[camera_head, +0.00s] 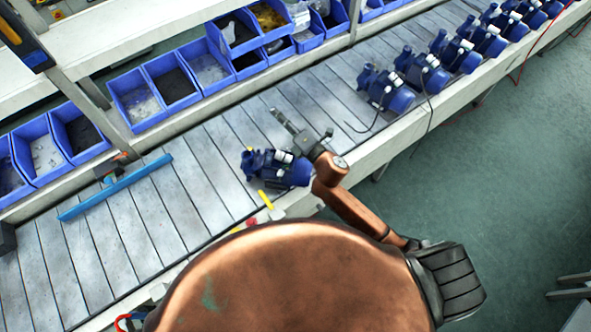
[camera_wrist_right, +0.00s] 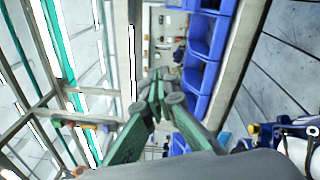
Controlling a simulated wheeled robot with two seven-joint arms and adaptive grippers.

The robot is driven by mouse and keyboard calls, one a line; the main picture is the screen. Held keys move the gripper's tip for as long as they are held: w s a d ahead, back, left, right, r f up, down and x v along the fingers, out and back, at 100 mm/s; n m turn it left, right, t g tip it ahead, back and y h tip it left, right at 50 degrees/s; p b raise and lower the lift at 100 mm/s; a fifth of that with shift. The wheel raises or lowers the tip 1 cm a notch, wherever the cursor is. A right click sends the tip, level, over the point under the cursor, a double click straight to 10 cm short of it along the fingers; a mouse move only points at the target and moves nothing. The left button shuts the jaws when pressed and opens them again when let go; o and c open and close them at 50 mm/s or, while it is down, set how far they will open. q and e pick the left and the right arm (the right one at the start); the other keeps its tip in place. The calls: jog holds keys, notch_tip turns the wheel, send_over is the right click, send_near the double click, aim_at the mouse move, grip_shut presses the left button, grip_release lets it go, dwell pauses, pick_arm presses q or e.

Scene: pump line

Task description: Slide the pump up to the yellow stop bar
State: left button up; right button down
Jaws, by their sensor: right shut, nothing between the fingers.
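A blue pump (camera_head: 288,172) with a whitish fitting sits on the grey slatted line near its front edge. Part of a blue item, probably this pump, shows at the lower right of the right wrist view (camera_wrist_right: 268,131). A blue bar (camera_head: 115,188) lies across the line to the left, well apart from the pump. I see no yellow bar across the line. My right gripper (camera_head: 276,113) is shut and empty, just beyond and right of the pump. Its closed fingers also show in the right wrist view (camera_wrist_right: 158,82). My left gripper is out of view.
More blue pumps (camera_head: 383,88) stand in a row along the line to the upper right. Blue bins (camera_head: 137,98) line the far side. A small yellow piece (camera_head: 265,199) is at the front edge by the pump. Slats between pump and blue bar are clear.

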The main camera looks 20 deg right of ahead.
jog(key=s+a+r+n+g+y, duration=0.35)
jog(key=a+r+n+y, duration=0.4)
jog(key=a+n, duration=0.35)
jog(key=s+a+n+g, duration=1.1)
jog(key=s+n+g, duration=0.3)
jog(key=n, duration=0.7)
jog(key=s+d+f+n+g+h+p, duration=0.1)
jog(key=s+d+f+n+h, duration=0.15)
jog(key=f+n, duration=0.25)
jog(key=s+d+f+n+g+h, duration=0.1)
jog(key=s+d+f+n+h, duration=0.1)
jog(key=s+f+n+h, duration=0.3)
jog(key=w+d+f+n+t+h, duration=0.1)
jog(key=w+d+f+n+h, duration=0.25)
jog(key=d, duration=0.55)
jog(key=w+d+f+n+t+h, duration=0.2)
jog(key=w+d+n+h, duration=0.25)
jog(key=d, duration=0.55)
jog(key=f+b, duration=0.4)
jog(key=f, duration=0.4)
jog(key=f+b, duration=0.5)
jog(key=f, duration=0.4)
jog(key=shift+s+a, duration=0.1)
jog(key=shift+a, duration=0.1)
